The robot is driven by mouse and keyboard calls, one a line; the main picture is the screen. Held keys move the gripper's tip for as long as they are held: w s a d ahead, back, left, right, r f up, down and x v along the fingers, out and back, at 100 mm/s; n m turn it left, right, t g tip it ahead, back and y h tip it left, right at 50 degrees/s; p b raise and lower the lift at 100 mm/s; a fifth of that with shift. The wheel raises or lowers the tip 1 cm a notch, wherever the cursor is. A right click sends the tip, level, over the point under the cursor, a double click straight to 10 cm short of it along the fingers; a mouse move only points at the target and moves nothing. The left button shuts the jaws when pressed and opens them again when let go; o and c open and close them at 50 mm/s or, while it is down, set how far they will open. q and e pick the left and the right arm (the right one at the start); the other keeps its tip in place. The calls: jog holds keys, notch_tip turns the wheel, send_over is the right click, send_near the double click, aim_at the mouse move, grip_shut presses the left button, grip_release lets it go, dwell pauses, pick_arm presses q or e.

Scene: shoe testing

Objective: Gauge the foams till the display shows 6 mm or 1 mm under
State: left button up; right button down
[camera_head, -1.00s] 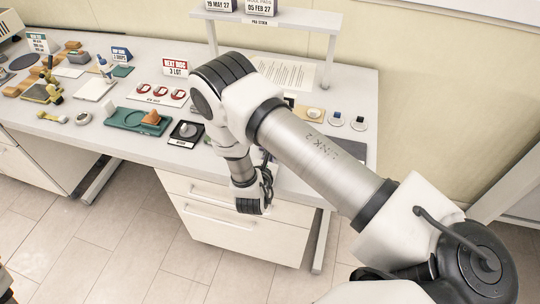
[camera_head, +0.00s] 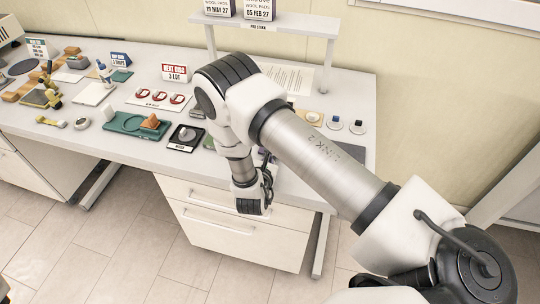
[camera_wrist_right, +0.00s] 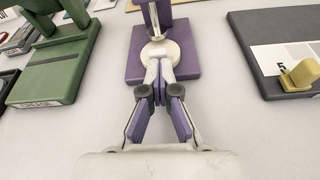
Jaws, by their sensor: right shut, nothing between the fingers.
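In the right wrist view my right gripper (camera_wrist_right: 159,82) is shut and empty. Its purple-padded fingers meet at the near edge of a purple stand (camera_wrist_right: 132,66) that carries a pale round disc (camera_wrist_right: 160,50) and an upright post. I cannot tell whether the tips touch the stand. A green stand (camera_wrist_right: 50,75) is to its left. To the right, a yellow block (camera_wrist_right: 302,74) is by a white card with a 5 on a dark grey board (camera_wrist_right: 255,35). In the head view my right arm hides this area. I see no readable display, and cannot identify the foams. My left gripper is out of view.
In the head view a green tray (camera_head: 122,121) with an orange-tan piece (camera_head: 150,122), a black-framed dish (camera_head: 186,137) and a red-topped sign (camera_head: 174,72) stand left of my arm. A raised shelf (camera_head: 300,22) is at the back. The table's front edge runs beneath my arm.

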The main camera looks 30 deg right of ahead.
jog(key=shift+w, duration=0.15)
jog(key=shift+s+a+f, duration=0.1)
jog(key=shift+s+a, duration=0.15)
jog(key=shift+s, duration=0.1)
jog(key=shift+v, duration=1.1)
notch_tip(320, 180, up, 9)
jog(key=shift+w+r, duration=0.15)
jog(key=shift+r, duration=0.1)
jog(key=shift+d, duration=0.15)
